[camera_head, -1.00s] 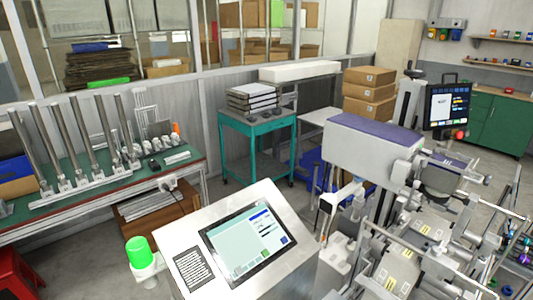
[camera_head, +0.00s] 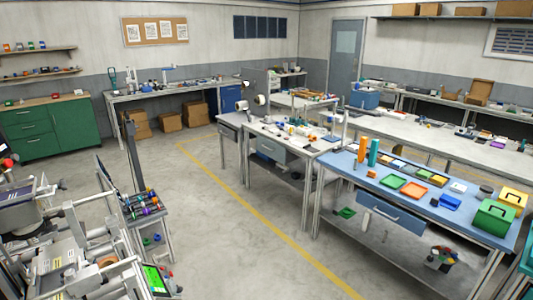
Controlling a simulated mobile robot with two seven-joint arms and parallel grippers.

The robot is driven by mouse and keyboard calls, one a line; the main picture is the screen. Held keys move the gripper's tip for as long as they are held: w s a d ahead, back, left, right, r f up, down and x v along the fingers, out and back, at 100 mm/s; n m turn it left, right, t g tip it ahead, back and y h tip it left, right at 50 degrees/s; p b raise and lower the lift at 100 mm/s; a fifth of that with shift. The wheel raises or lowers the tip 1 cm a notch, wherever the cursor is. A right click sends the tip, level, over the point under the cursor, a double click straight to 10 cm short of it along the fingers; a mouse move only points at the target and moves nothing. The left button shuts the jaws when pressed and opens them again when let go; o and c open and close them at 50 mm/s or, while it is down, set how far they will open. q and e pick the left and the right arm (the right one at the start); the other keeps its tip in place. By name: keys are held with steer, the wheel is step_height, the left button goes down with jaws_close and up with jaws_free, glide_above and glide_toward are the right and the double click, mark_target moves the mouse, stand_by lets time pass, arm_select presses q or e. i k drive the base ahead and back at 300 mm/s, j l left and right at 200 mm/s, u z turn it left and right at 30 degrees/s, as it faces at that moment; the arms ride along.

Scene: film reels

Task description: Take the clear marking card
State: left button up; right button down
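I cannot make out a clear marking card in this view. The blue-topped workbench (camera_head: 345,165) at the right carries small flat items, among them a green tray (camera_head: 392,182), an orange tray (camera_head: 413,190) and a row of small coloured pieces (camera_head: 405,170); these are too small to identify surely. A small white item (camera_head: 457,188) lies to their right. Neither of my grippers is in view.
A machine (camera_head: 60,245) fills the lower left. Open grey floor with a yellow line (camera_head: 262,222) lies between it and the benches. A green cabinet (camera_head: 45,128) stands at the left wall.

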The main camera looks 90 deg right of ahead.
mark_target(411, 168)
steer(key=z, duration=4)
steer(key=i+j, duration=0.3)
steer(key=i, duration=0.2)
steer(key=i+j, duration=0.65)
steer(key=i, duration=0.3)
steer(key=i+j, duration=0.3)
steer(key=i, duration=0.15)
